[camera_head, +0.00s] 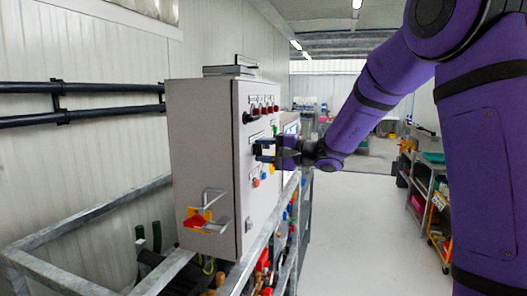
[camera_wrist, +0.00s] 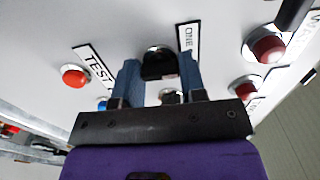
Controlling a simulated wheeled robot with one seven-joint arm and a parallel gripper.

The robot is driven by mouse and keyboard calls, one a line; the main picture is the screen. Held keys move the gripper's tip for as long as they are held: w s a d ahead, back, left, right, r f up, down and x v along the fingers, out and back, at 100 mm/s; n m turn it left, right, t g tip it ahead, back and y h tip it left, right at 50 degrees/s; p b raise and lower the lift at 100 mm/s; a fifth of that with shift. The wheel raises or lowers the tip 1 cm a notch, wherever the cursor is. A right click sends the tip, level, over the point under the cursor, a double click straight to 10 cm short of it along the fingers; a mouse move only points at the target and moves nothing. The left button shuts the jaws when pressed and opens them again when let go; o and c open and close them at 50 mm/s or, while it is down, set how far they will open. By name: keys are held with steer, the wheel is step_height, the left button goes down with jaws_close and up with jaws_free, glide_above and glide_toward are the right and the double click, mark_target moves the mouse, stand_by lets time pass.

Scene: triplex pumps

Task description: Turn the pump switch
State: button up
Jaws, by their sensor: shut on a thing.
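The pump switch (camera_wrist: 160,66) is a black knob on the grey control cabinet, below a label that seems to read "ONE" in the wrist view. My gripper (camera_wrist: 160,75) has its two blue fingers on either side of this knob and is shut on it. In the head view, my gripper (camera_head: 262,150) is at the front face of the control cabinet (camera_head: 240,170), reaching in from the right. The knob is hidden behind the fingers in the head view.
A red button (camera_wrist: 75,76) beside a "TEST" label is left of the fingers. Red lamps (camera_wrist: 268,47) are at the right. A metal railing (camera_head: 85,222) runs around the cabinet. Open floor (camera_head: 360,230) lies to the right, with shelves (camera_head: 432,175) beyond.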

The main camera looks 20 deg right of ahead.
stand_by(0.5)
steer(key=o, duration=0.9)
steer(key=v, duration=1)
steer(key=shift+s+d, duration=0.25)
steer(key=shift+d, duration=0.05)
